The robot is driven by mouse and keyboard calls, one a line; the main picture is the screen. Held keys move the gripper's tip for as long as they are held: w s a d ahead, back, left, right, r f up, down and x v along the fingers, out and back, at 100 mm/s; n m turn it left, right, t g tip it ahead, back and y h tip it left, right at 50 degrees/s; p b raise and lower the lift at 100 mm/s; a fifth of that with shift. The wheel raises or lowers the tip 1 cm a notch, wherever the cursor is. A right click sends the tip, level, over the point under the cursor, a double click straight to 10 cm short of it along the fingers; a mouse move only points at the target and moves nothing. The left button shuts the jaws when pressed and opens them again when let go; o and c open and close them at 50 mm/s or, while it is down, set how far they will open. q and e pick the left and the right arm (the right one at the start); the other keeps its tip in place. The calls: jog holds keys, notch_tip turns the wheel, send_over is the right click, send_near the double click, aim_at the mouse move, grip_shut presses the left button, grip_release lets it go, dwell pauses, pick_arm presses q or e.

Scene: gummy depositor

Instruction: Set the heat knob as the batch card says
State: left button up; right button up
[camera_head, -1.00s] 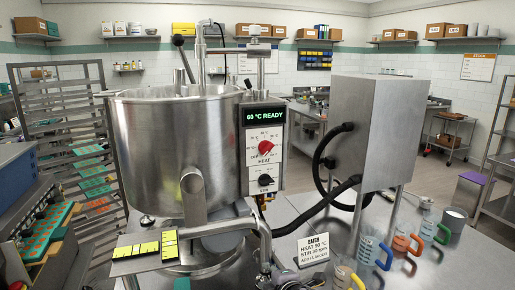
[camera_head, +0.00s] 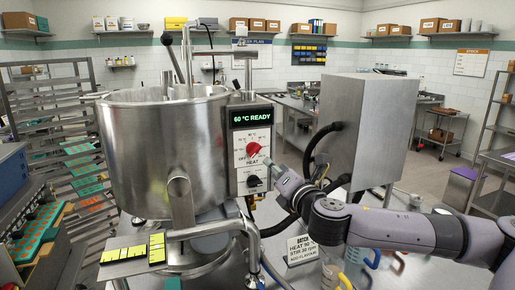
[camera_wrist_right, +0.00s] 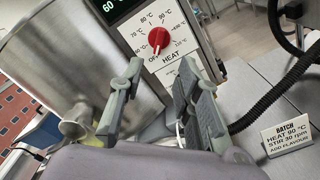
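The red heat knob (camera_head: 253,148) is on the white dial plate of the cooker's control box, under a green display (camera_head: 251,117) reading 60 °C READY. It also shows in the right wrist view (camera_wrist_right: 158,37), with a pale pointer mark at its lower edge near OFF; the exact setting is hard to tell. My right gripper (camera_head: 270,165) is just below and right of the knob. Its fingers (camera_wrist_right: 160,77) are apart and empty, short of the knob. My left gripper is not in view.
A black stir knob (camera_head: 254,181) is close below the heat knob. The steel kettle (camera_head: 160,150) stands left, and a steel cabinet (camera_head: 370,120) with black hoses (camera_head: 312,150) stands right. Jugs (camera_head: 333,275) stand on the counter under my arm.

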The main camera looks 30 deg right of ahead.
aim_at(258, 151)
jog(key=p+x, duration=0.4)
jog(key=x, duration=0.7)
jog(key=shift+w+r, duration=0.1)
jog(key=shift+w, duration=0.3)
jog(key=shift+w+d, duration=0.2)
jog(key=shift+w, duration=0.45)
grip_shut()
